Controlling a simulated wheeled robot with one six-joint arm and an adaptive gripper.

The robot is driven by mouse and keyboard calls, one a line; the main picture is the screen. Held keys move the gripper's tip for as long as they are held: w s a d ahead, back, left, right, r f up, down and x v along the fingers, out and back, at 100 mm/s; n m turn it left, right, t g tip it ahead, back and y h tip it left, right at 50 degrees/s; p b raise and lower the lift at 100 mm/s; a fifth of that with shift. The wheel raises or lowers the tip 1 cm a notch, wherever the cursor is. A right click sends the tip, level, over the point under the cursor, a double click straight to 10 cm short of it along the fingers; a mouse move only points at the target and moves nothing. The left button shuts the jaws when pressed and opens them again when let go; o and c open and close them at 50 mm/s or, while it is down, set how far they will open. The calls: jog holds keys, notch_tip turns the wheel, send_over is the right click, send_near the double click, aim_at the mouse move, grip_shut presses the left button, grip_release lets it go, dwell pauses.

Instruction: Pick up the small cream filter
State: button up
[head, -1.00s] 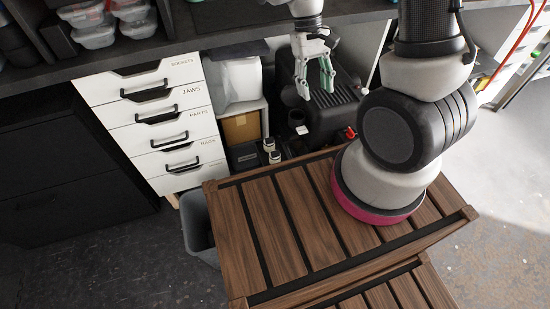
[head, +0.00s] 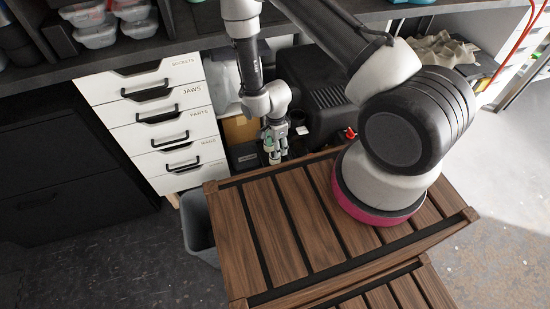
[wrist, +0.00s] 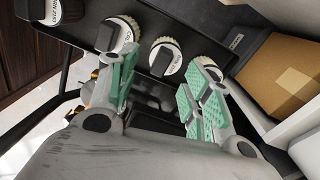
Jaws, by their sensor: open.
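In the wrist view, several round cream pieces with ribbed rims and dark tops sit in a row on a black surface. One cream piece (wrist: 165,57) shows beyond and between my fingertips. Another cream piece (wrist: 208,69) is beside the right fingertip, and a third cream piece (wrist: 122,35) is near the left one. I cannot tell which is the small cream filter. My gripper (wrist: 163,82) is open, its green-padded fingers apart with nothing between them. In the head view my gripper (head: 274,150) points down behind the slatted bench top and hides most of the small pieces.
A cardboard box (wrist: 284,75) stands close on the right in the wrist view.

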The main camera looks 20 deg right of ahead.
jog(key=shift+w+a+m, duration=0.15)
jog(key=shift+w+m, duration=0.15)
jog(key=shift+m, duration=0.3)
jog(key=shift+f+m, duration=0.15)
jog(key=shift+m, duration=0.15)
notch_tip(320, 180, down, 8)
jog(key=shift+s+a+r, duration=0.1)
jog(key=shift+r, duration=0.15)
jog(key=shift+c, duration=0.3)
jog(key=c, duration=0.5)
